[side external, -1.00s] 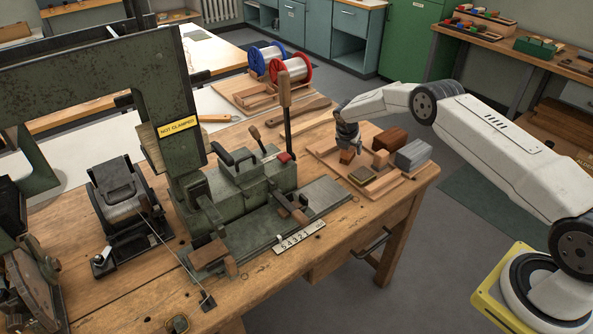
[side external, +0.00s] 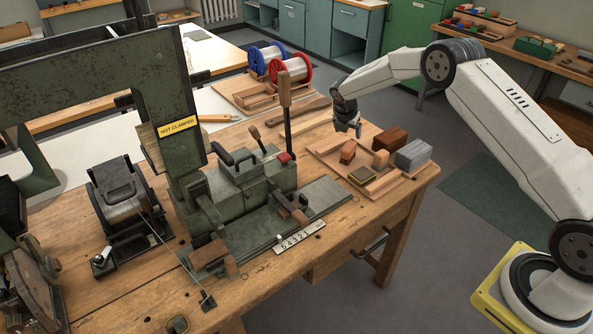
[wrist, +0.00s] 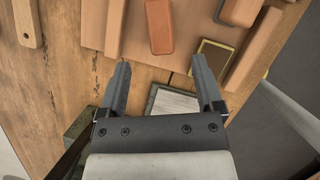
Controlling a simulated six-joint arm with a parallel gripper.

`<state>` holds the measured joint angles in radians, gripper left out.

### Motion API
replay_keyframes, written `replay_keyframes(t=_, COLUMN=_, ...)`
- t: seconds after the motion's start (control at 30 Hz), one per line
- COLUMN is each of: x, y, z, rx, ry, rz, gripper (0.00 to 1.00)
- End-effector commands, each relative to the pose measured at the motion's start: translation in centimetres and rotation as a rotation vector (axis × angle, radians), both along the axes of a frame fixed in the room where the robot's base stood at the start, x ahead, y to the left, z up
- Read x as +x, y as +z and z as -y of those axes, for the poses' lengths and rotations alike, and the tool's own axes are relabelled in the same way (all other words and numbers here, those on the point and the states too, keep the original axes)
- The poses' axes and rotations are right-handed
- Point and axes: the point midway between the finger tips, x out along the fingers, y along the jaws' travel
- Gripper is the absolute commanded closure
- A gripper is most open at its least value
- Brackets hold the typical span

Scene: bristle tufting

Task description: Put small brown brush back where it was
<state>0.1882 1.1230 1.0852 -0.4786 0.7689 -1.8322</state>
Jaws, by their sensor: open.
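The small brown brush (side external: 348,151) lies on the wooden tray (side external: 326,148) at the right end of the bench. It shows as a rounded orange-brown block (wrist: 158,27) at the top of the wrist view; its bristles cannot be made out. My gripper (side external: 357,132) is above the tray, clear of the brush. In the wrist view my gripper (wrist: 161,78) has its two fingers wide apart with nothing between them, and the brush lies beyond the fingertips.
The green machine (side external: 240,190) with an upright lever stands left of the tray. Wire spools (side external: 290,69) stand behind.

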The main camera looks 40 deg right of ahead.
Motion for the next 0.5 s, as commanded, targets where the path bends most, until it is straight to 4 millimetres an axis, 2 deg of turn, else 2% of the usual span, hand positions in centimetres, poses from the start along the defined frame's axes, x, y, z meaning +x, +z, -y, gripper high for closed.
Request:
replay_keyframes(t=0.2, x=-0.3, y=2.1, z=-0.9, rx=0.0, ry=0.0, rz=0.001, gripper=0.15)
replay_keyframes(t=0.5, x=-0.5, y=2.9, z=-1.1, rx=0.001, ry=0.0, rz=-0.001, gripper=0.15)
